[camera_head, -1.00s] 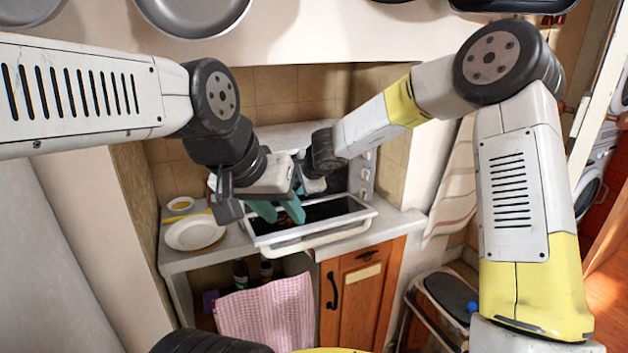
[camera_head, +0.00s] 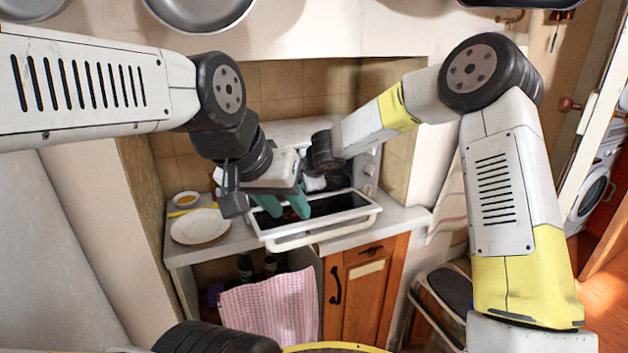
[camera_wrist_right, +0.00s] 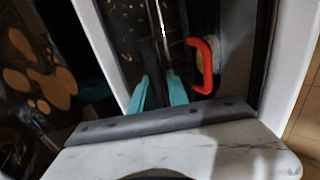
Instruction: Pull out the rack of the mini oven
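The mini oven stands on the counter with its door (camera_head: 318,238) folded down toward me, white frame and handle facing front. My left gripper (camera_head: 285,206) is above the open door, its two teal fingers apart and nothing seen between them. My right gripper is at the oven mouth, its fingers mostly hidden in the head view by the left gripper and wrist. In the right wrist view the right gripper (camera_wrist_right: 158,76) has its teal fingers a small gap apart, pointing into the dark interior. Thin bright metal rods (camera_wrist_right: 158,18), perhaps the rack, lie just beyond the fingertips; contact cannot be told.
A red handle-shaped object (camera_wrist_right: 207,66) is right of the right fingers. A white plate (camera_head: 200,226) and a small bowl (camera_head: 186,198) are on the counter left of the oven. A pink checked towel (camera_head: 270,308) hangs below. Both forearms are close together at the oven.

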